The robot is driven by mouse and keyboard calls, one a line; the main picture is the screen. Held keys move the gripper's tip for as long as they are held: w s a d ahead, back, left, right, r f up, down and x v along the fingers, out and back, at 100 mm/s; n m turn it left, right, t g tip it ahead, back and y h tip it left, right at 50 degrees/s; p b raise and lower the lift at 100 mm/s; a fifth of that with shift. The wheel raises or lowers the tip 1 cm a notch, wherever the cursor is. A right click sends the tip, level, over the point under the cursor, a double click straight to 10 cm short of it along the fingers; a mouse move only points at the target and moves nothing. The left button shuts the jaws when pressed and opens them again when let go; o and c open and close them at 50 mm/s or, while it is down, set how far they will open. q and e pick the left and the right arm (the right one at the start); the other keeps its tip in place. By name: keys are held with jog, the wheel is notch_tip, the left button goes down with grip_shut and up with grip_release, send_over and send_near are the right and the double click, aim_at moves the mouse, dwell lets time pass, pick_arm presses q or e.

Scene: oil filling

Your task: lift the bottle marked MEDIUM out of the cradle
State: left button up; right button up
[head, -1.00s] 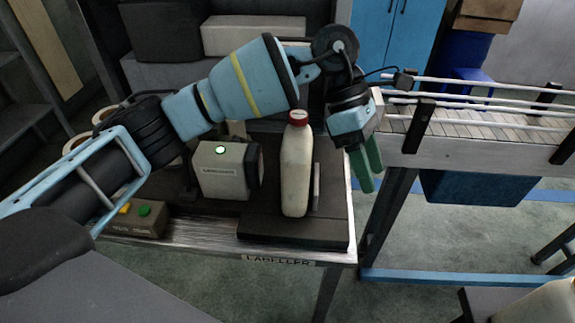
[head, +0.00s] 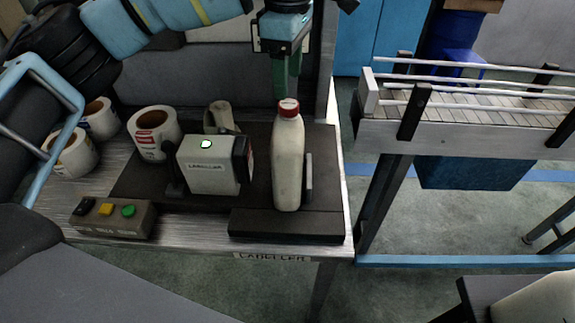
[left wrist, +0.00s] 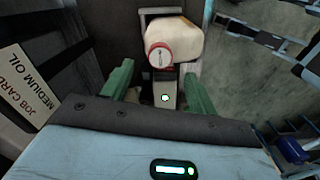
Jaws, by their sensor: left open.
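A cream bottle with a red cap (head: 287,160) stands upright on the dark labeller bed, against a small upright plate, the cradle (head: 309,178). No MEDIUM marking is readable on it. My left gripper (head: 287,84) points down just above and behind the cap in the head view. In the left wrist view its green fingers (left wrist: 158,75) are spread apart and empty, with the bottle (left wrist: 175,38) beyond the fingertips, its cap facing the camera. My right gripper is in neither view.
A railed conveyor (head: 470,125) lies right, across a gap. A job card (left wrist: 28,80) reads MEDIUM OIL.

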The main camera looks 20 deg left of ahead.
aim_at(289, 104)
pick_arm(q)
jog(key=shift+d+f+p, duration=0.15)
jog(key=shift+f+p, duration=0.15)
jog(key=shift+f, duration=2.35)
grip_shut()
jog(key=shift+r, duration=0.1)
